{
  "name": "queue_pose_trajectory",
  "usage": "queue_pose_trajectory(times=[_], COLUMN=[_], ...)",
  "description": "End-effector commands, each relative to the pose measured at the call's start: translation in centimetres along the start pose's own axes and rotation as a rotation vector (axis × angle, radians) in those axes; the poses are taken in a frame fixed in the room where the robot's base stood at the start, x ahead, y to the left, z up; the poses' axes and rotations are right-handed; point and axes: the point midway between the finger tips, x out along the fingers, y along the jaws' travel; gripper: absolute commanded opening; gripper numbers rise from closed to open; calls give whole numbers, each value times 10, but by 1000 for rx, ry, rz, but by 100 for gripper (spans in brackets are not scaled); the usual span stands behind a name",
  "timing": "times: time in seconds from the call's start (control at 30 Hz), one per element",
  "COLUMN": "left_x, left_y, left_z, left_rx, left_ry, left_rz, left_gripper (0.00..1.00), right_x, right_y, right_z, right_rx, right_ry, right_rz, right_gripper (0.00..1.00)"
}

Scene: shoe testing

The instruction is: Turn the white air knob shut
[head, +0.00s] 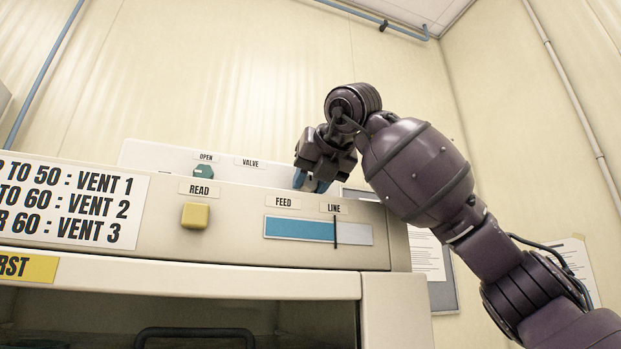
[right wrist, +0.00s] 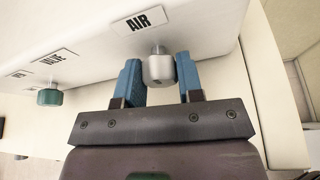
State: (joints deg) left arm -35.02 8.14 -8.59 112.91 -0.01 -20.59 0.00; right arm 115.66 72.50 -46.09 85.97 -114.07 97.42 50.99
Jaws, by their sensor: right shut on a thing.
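The white air knob (right wrist: 159,71) sticks out of the pale panel under the AIR label (right wrist: 145,23) in the right wrist view. My right gripper (right wrist: 160,78) is shut on this knob, with one blue finger on each side of it. In the head view my right gripper (head: 312,181) is at the upper panel behind the front console, and the knob is hidden there. My left gripper is not in view.
A green valve knob (head: 204,172) sits left of the gripper; it also shows in the right wrist view (right wrist: 47,97). The front console (head: 376,250) carries a yellow READ button (head: 195,215) and a blue FEED bar (head: 300,228). A rules sign (head: 75,200) is at left.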

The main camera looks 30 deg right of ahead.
Motion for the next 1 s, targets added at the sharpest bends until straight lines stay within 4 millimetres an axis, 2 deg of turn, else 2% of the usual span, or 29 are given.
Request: queue_pose_trajectory(times=[0.07,0.1,0.23,0.5,0.63,0.77,1.0], left_x=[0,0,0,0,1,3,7], left_y=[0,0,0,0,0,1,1], left_z=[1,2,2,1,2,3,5], left_rx=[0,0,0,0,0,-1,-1], left_ry=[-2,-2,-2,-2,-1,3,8], left_rz=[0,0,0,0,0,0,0], left_gripper=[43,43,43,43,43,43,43], right_x=[0,0,0,-1,-7,-25,-69], right_y=[0,0,0,0,0,0,0], right_z=[0,0,0,0,0,0,-1], right_rx=[0,0,1,1,1,2,1], right_ry=[-1,-2,-1,-1,-2,-5,-4], right_rz=[0,1,1,1,2,3,4], right_gripper=[11,39,59,60,60,60,60])
